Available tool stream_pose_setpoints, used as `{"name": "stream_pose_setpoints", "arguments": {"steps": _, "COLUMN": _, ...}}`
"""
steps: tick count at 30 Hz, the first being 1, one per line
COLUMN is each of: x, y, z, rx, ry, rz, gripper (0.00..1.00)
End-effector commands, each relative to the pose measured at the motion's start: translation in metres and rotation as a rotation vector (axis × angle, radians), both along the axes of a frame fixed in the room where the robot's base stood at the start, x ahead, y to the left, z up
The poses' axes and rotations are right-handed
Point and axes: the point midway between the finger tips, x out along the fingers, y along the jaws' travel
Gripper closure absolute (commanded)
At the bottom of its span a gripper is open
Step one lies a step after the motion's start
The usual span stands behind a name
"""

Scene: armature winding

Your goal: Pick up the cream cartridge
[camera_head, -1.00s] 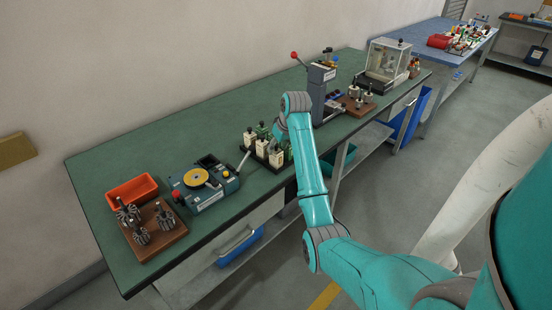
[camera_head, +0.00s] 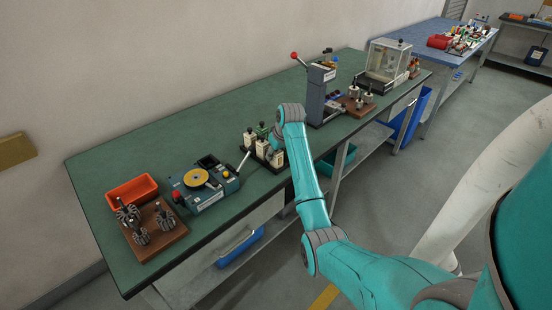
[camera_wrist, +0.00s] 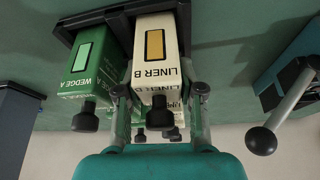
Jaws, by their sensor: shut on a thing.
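In the wrist view a cream cartridge (camera_wrist: 155,60) marked LINER B, with a yellow-brown window and a black knob, stands between the two fingers of my gripper (camera_wrist: 159,95). The gripper is shut on it. It appears to be still in the black rack (camera_wrist: 92,18). A green cartridge (camera_wrist: 88,58) marked WEDGE A stands just left of it. In the head view my arm partly hides the rack; cream cartridges (camera_head: 249,140) show there, but I cannot tell which one is held.
A winding device (camera_head: 204,186) with a yellow disc and a black-knobbed lever (camera_wrist: 262,140) stands beside the rack. A grey press (camera_head: 317,96) stands on the other side. An orange bin (camera_head: 132,190) is at the bench's left end. The green bench top (camera_head: 150,150) is clear behind.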

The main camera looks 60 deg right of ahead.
Motion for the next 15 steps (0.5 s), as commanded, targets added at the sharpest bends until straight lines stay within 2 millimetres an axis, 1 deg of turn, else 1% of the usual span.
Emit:
{"name": "stream_pose_setpoints", "arguments": {"steps": 5, "x": 0.0, "y": 0.0, "z": 0.002, "rx": 0.0, "ry": -0.001, "rz": 0.0, "gripper": 1.0}}
{"name": "stream_pose_setpoints", "arguments": {"steps": 8, "x": 0.0, "y": 0.0, "z": 0.012, "rx": -0.002, "ry": -0.001, "rz": 0.0, "gripper": 1.0}}
{"name": "stream_pose_setpoints", "arguments": {"steps": 15, "x": 0.001, "y": -0.001, "z": 0.056, "rx": -0.003, "ry": -0.003, "rz": 0.001, "gripper": 1.0}}
